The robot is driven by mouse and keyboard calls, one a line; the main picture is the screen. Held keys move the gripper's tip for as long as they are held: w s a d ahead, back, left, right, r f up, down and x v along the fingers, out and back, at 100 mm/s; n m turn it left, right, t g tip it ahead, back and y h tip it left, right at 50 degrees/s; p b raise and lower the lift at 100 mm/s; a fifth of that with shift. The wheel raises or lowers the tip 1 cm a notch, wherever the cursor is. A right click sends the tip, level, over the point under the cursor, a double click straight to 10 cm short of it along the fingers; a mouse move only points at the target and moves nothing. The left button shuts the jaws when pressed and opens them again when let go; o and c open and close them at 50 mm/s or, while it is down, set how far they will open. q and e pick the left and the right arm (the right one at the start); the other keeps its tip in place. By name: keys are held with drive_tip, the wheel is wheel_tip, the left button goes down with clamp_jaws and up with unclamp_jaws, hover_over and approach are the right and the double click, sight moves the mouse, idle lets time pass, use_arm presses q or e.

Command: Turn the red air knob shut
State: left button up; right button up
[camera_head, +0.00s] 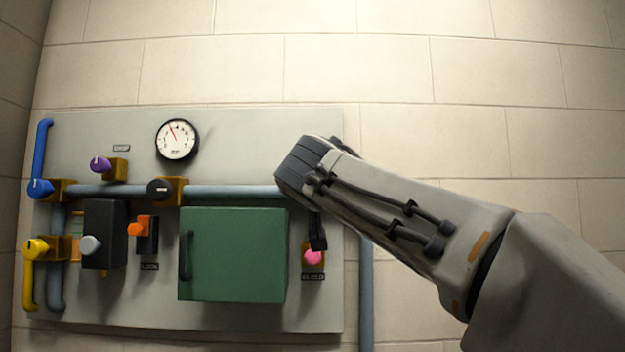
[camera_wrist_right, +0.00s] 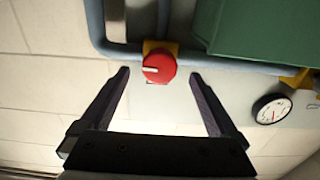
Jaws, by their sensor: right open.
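The red knob (camera_wrist_right: 158,67) shows in the right wrist view, on a brass block on the grey-blue pipe. Its white pointer mark lies nearly along the picture's horizontal. My right gripper (camera_wrist_right: 160,75) is open and empty, its two dark fingers on either side of the knob in the picture. Clear gaps show on both sides; I cannot tell how far in front the knob is. In the head view my right arm (camera_head: 400,215) reaches in from the right and hides the red knob. My left gripper is in neither view.
A green box (camera_head: 232,255) with a black handle stands out from the panel (camera_head: 250,130). A gauge (camera_head: 177,139) is above the pipe. A pink knob (camera_head: 313,257) sits below my right wrist. Purple, black, blue, yellow, grey and orange knobs are further left.

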use_arm(q)
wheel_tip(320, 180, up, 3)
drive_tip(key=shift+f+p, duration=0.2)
drive_tip(key=shift+p, duration=0.6)
use_arm(e)
drive_tip(key=w, duration=0.4)
drive_tip(key=shift+w, duration=0.1)
drive_tip(key=c, duration=1.4)
drive_tip(key=shift+o, duration=0.2)
